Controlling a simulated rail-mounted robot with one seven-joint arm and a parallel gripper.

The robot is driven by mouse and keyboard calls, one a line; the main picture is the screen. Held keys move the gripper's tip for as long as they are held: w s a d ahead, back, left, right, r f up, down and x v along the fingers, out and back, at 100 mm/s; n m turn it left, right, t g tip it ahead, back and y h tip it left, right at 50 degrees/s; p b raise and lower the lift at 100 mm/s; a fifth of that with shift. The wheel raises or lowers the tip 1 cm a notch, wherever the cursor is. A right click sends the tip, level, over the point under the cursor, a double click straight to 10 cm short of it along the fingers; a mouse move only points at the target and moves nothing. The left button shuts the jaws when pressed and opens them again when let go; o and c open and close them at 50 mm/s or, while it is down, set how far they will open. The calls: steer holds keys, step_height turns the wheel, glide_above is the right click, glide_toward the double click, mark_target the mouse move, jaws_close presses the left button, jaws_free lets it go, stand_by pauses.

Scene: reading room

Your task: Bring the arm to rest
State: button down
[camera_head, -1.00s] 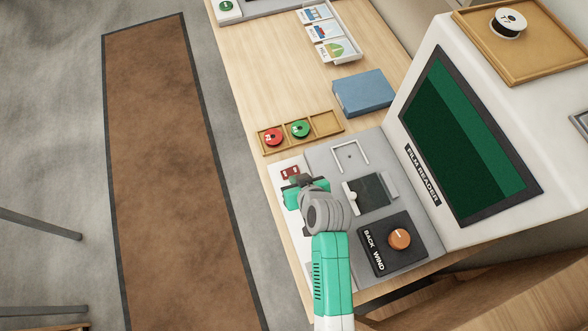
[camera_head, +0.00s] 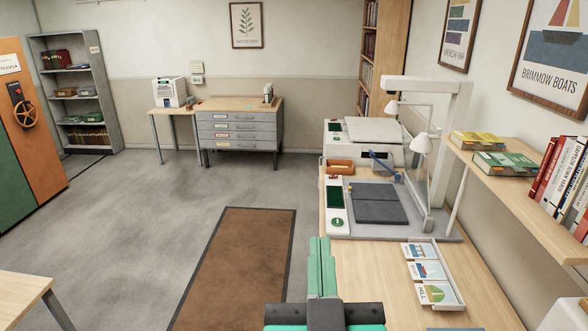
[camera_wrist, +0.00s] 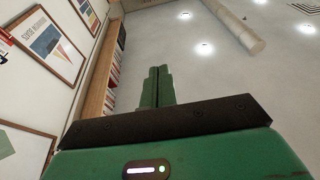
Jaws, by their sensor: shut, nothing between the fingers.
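My gripper (camera_head: 320,244) shows at the bottom middle of the head view, its two green fingers side by side and closed on nothing. In the wrist view the gripper (camera_wrist: 160,72) also has its fingers together and empty, against the ceiling and upper wall. The dark palm bar and green hand body lie below the fingers. The rest of my arm is out of view. The gripper appears in front of the left edge of the long wooden desk (camera_head: 459,280) and touches nothing that I can see.
The card tray (camera_head: 461,291) lies on the desk to the right of my gripper. A copy stand with lamps (camera_head: 449,92) stands farther back. A wall shelf (camera_head: 545,200) with books juts out at right. The brown rug (camera_head: 235,270) and grey floor at left are open.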

steer(key=s+a+r+t, duration=0.4)
steer(key=s+r, duration=0.6)
steer(key=r, duration=0.3)
step_height(320, 180, up, 15)
steer(key=w+p, duration=0.1)
steer(key=p, duration=1.5)
steer(key=shift+d+y+p, duration=0.35)
steer(key=shift+y, duration=0.05)
steer(key=shift+r, duration=0.1)
